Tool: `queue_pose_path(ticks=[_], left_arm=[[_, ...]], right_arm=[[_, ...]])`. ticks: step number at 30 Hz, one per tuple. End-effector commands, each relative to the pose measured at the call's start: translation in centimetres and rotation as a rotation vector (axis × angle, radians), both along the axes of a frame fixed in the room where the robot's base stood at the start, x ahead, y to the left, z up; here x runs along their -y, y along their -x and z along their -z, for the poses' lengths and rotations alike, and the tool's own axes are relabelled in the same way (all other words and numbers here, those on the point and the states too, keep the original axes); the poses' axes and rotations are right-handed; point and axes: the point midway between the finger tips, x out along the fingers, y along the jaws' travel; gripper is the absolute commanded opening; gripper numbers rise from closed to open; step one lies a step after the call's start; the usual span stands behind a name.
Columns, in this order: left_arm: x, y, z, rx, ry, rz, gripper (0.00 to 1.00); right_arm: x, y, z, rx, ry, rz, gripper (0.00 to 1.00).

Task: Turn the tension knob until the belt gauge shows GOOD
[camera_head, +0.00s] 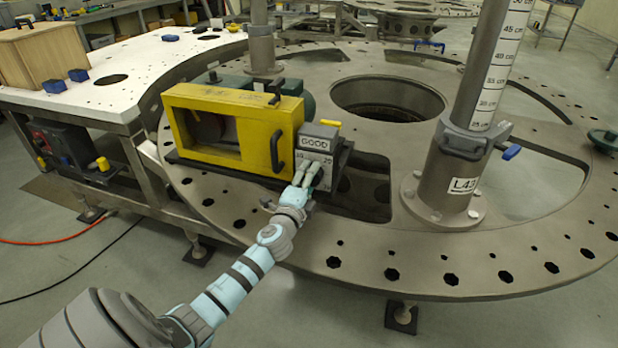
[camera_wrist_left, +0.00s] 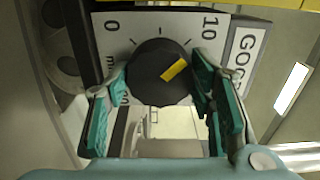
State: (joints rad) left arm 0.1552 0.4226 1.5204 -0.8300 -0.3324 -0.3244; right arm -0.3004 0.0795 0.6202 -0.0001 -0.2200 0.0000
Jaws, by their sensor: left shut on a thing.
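The belt gauge label (camera_head: 314,143) reads GOOD. It also shows, turned sideways and partly cut off, in the left wrist view (camera_wrist_left: 245,60). My right gripper is not in view.
A yellow belt guard (camera_head: 240,105) with a black handle stands left of the gauge box on the round metal turret plate (camera_head: 365,245). A thick post labelled L43 (camera_head: 447,165) rises to the right. A large round hole opens behind. The plate's front rim is clear.

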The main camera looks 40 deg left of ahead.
Motion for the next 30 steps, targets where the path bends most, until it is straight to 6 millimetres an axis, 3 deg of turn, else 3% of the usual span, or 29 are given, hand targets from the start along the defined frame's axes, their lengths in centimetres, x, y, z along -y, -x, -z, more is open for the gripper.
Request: queue_pose_path(ticks=[14, 15, 18, 26, 30], left_arm=[[0.0, 0.1, 0.3, -0.009, -0.012, 0.0, 0.21], [0.0, 0.1, 0.3, -0.01, -0.01, 0.0, 0.55], [0.0, 0.1, 0.3, -0.009, -0.012, 0.0, 0.69], [0.0, 0.1, 0.1, -0.006, -0.013, 0.0, 0.69], [0.4, 1.1, 0.2, -0.007, -0.014, 0.0, 0.69]], right_arm=[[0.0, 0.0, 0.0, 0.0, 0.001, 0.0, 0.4], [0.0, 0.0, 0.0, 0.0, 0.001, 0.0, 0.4], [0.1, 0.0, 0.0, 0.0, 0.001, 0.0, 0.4], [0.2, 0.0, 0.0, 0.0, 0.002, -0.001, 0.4], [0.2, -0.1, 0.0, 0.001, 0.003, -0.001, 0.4]])
